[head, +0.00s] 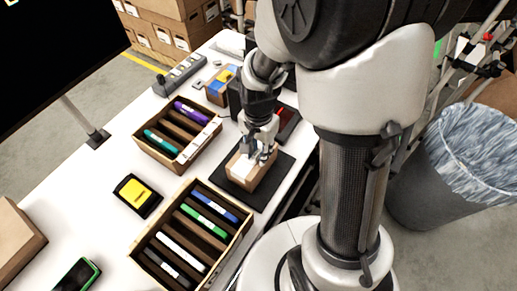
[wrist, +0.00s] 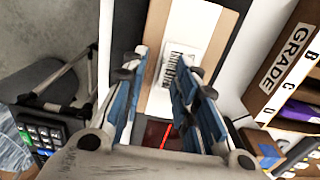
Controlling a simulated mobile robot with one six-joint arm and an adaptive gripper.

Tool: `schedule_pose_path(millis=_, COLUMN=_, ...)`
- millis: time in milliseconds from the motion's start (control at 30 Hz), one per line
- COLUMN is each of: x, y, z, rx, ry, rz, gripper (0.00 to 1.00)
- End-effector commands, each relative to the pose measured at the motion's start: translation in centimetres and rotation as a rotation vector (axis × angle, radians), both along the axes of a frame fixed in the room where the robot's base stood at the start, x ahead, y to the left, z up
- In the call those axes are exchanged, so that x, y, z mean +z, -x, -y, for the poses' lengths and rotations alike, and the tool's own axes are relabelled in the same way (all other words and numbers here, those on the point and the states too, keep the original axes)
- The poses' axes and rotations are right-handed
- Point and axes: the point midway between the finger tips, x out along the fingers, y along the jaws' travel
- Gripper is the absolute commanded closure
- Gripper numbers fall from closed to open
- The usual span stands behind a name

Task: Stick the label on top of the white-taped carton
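The brown carton (head: 258,180) with a band of white tape (wrist: 196,22) sits on a black mat (head: 284,171). The label (wrist: 172,72), white with black barcode print, lies flat over the tape on the carton's top in the wrist view; the right finger partly covers it. My gripper (head: 258,158) is just above the carton and hides part of its top in the head view. In the wrist view, its two blue-padded fingers (wrist: 154,58) are apart with nothing visibly clamped between them. Whether the fingertips touch the carton cannot be told.
Wooden trays of coloured markers (head: 137,245) (head: 139,146) stand left of the mat. A yellow-and-black device (head: 137,195) lies farther left. A dark device with red (head: 286,122) stands behind the carton. A lined bin (head: 425,185) is at the right.

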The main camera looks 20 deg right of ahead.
Motion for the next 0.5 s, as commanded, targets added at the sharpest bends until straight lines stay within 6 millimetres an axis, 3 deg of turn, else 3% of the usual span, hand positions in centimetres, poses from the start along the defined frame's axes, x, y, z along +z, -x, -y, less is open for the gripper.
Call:
schedule_pose_path(millis=267, x=0.3, y=-0.1, z=0.0, rx=0.000, ry=0.000, rz=0.002, gripper=0.72)
schedule_pose_path(millis=500, x=4.1, y=-0.2, z=0.0, rx=0.000, ry=0.001, rz=0.009, gripper=0.72)
